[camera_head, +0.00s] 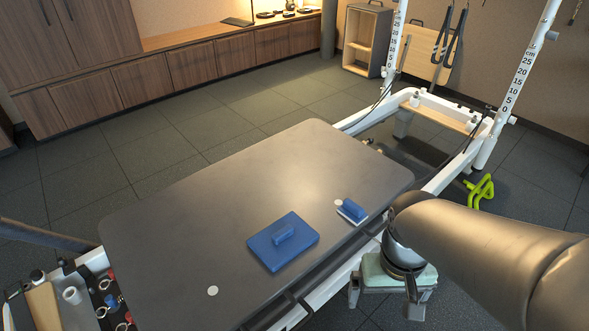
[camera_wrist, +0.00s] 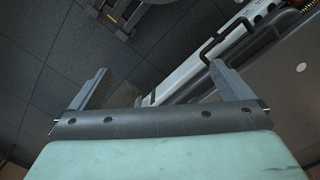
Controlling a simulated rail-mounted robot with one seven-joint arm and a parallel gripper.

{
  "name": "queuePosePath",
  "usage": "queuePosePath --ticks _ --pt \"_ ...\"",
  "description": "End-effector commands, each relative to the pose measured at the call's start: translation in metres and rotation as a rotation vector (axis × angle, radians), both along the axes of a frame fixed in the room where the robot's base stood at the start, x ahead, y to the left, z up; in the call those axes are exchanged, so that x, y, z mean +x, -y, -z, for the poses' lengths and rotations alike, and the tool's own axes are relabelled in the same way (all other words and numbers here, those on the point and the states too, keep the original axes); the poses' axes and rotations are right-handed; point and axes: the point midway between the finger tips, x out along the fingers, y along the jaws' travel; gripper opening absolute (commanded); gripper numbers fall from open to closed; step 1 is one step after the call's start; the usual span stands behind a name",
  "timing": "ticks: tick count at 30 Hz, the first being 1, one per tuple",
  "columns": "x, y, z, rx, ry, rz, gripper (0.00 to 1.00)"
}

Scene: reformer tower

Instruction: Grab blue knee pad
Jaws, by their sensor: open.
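The blue knee pad (camera_head: 270,249) is a flat blue slab with a raised blue handle on top. It lies on the dark grey platform (camera_head: 180,205), near its front edge, in the head view. My gripper (camera_head: 388,304) hangs to the right of the pad, just off the platform's front edge, with its fingers apart and nothing between them. In the wrist view my gripper (camera_wrist: 159,68) shows two spread grey fingers over the floor and the white rail. The knee pad is not in the wrist view.
A smaller blue-handled block with a pale base (camera_head: 351,211) lies right of the pad. A white frame (camera_head: 355,125) and black side bar (camera_head: 325,272) border the platform. A tool tray (camera_head: 105,295) is at lower left. The platform's left side is mostly clear.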

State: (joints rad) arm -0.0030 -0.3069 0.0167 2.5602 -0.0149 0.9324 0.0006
Motion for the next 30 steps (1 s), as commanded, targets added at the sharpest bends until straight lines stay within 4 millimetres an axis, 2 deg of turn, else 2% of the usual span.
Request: queuePosePath --ticks 11,12,17,18,26,29,30 --pt "0.000 0.000 0.000 0.000 0.000 0.000 1.00" --pt "0.000 0.000 0.000 0.000 0.000 0.000 0.97" --pt "0.000 0.000 0.000 0.000 0.000 0.000 0.53" --pt "0.000 0.000 0.000 0.000 0.000 0.000 0.49" --pt "0.001 0.000 -0.001 0.001 0.000 0.003 0.49" --pt "0.017 -0.006 -0.008 0.007 -0.001 0.037 0.49" --pt "0.030 -0.011 -0.012 0.011 0.000 0.066 0.49"
